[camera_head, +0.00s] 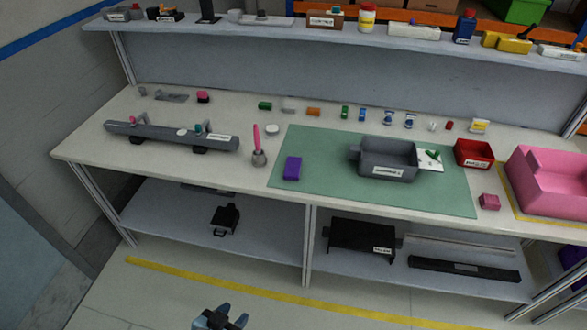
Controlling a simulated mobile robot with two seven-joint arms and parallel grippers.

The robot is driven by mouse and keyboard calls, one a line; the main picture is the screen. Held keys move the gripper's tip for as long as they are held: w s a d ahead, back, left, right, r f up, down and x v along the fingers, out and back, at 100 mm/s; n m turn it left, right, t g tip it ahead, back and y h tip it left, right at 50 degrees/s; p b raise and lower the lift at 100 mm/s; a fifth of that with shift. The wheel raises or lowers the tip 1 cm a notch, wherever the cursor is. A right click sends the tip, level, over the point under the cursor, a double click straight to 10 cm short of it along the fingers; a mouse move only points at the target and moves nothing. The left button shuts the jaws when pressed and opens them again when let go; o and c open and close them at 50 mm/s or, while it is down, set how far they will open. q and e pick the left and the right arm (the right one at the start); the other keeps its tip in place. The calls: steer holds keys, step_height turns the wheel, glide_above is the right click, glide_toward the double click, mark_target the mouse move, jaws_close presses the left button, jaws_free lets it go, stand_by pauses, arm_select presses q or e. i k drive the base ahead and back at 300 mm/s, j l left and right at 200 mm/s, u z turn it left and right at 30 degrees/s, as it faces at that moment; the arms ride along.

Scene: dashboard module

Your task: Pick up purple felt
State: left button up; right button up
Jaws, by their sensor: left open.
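The purple felt (292,168) is a small purple block-like piece on the left part of the green mat (330,199) on the workbench. Nothing lies on it, and it stands clear of the grey bin. My left gripper (224,318) shows at the bottom edge of the head view, low in front of the bench and far from the felt. Its fingers are apart and I see nothing between them. My right gripper is not in the picture.
A grey bin (388,160) stands on the mat right of the felt. A holder with a pink stick (257,145) is left of it. A long grey bar (165,136), a red bin (473,153) and a pink crate (545,182) are also on the bench. The mat's front left is clear.

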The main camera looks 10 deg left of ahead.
mark_target(294, 164)
steer(key=i+l+u, duration=0.25)
steer(key=i+l, duration=0.8)
steer(key=i, duration=0.15)
